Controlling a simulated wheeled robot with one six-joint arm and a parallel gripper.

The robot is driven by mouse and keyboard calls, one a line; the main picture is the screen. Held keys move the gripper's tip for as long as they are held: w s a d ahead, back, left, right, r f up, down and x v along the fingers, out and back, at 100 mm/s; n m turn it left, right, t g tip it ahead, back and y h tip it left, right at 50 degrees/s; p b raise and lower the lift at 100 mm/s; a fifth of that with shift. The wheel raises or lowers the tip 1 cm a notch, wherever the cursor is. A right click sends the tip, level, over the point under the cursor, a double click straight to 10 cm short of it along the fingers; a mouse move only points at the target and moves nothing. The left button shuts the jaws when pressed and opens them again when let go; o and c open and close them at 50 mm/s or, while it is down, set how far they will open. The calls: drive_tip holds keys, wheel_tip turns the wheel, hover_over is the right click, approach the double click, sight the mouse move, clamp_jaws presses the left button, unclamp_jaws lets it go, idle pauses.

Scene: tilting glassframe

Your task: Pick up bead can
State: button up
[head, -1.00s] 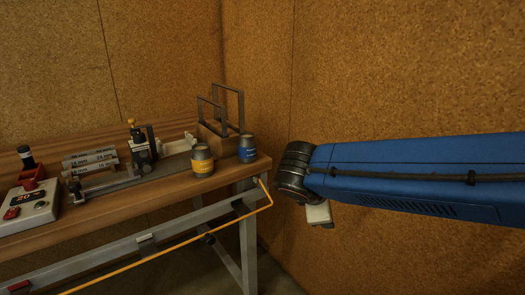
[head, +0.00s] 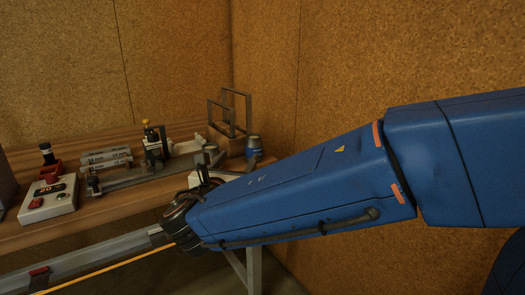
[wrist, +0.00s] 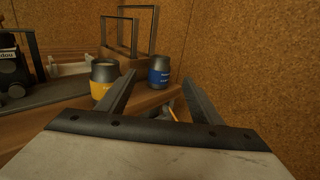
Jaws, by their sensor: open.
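Two grey cans stand near the right end of the wooden bench; I cannot read which is the bead can. The yellow-labelled can (wrist: 103,88) is left of my left finger in the wrist view. The blue-labelled can (wrist: 159,75) shows beyond and between my fingertips, and in the head view (head: 254,147). My gripper (wrist: 160,78) is open and empty, its fingers pointing toward the bench's right end, apart from the blue can. In the head view my arm and gripper hide most of the yellow can.
Behind the cans, upright metal frames (head: 249,112) stand on a wooden block. Left of them are a clamp device (head: 154,146), labelled tubes (head: 106,159) and a control box (head: 48,199). Cork walls (head: 380,60) close off the back and right.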

sight(252, 139)
drive_tip(key=w, duration=0.4)
drive_tip(key=w+d, duration=0.1)
drive_tip(key=w, duration=0.3)
drive_tip(key=w+d, duration=0.1)
drive_tip(key=w, duration=0.3)
drive_tip(key=shift+d, duration=0.1)
drive_tip(key=shift+w+d+r, duration=0.1)
drive_tip(key=shift+w+d, duration=0.15)
drive_tip(key=shift+w, duration=0.55)
drive_tip(key=shift+w+d+f, duration=0.1)
drive_tip(key=shift+w+d, duration=0.1)
drive_tip(key=shift+w, duration=0.65)
drive_tip(key=shift+w+d+r, duration=0.1)
drive_tip(key=shift+w+d, duration=0.15)
drive_tip(key=shift+w, duration=0.55)
drive_tip(key=c, duration=1.3)
drive_tip(key=shift+r, duration=0.1)
